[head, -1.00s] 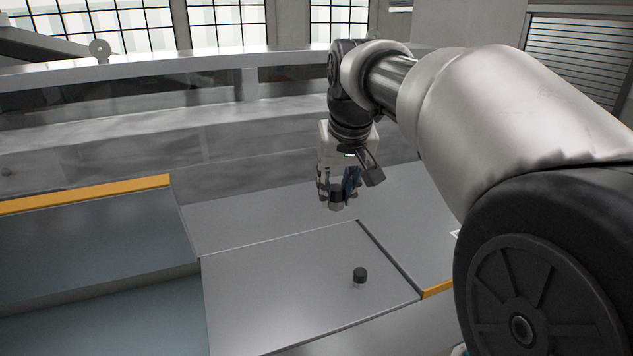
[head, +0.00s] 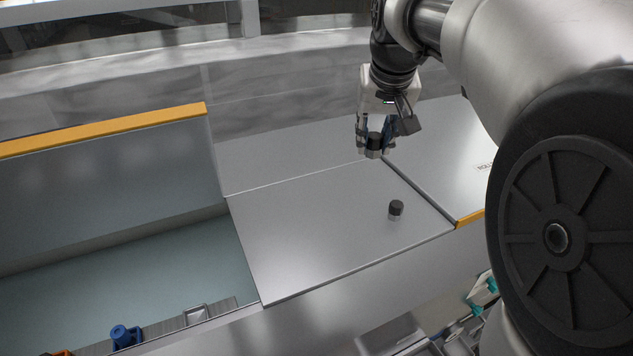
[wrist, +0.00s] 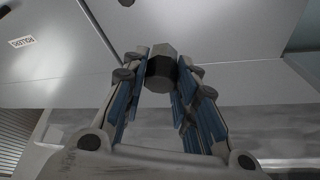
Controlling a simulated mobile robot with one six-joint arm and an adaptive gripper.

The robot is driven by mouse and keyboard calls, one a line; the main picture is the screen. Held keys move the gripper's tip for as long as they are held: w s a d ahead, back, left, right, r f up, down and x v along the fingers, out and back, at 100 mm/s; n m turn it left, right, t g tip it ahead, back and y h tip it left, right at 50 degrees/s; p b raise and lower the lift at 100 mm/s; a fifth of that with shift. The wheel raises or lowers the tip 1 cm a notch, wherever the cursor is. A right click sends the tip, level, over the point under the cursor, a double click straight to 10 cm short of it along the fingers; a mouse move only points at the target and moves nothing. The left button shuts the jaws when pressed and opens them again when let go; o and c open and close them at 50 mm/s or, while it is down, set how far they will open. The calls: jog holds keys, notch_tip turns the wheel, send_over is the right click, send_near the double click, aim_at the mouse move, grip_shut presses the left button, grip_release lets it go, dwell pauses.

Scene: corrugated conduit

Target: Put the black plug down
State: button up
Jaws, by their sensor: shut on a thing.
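My gripper (head: 374,152) points down above the far side of a flat grey panel. Its fingers are shut on a black plug (head: 374,141), with a gap to the surface below as far as I can tell. A second short black cylinder (head: 396,207) stands upright on the grey panel (head: 310,240), nearer to me and slightly right of my gripper.
A labelled panel with an orange edge (head: 469,218) lies to the right. On the left is a sunken bay with an orange-topped wall (head: 100,130). A blue part (head: 122,336) sits at the lower left. The grey panel's left half is bare.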

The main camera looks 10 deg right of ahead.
jog(key=f, duration=0.5)
jog(key=d+f, duration=0.1)
jog(key=f, duration=0.4)
jog(key=f+b, duration=0.1)
jog(key=f, duration=0.3)
jog(key=shift+s+d+f, duration=0.25)
jog(key=shift+d+f, duration=0.15)
jog(key=shift+a+f, duration=0.1)
jog(key=shift+f, duration=2.15)
jog(key=shift+f+b, duration=0.15)
jog(key=shift+b, duration=0.15)
jog(key=o, duration=1)
jog(key=shift+o, duration=0.2)
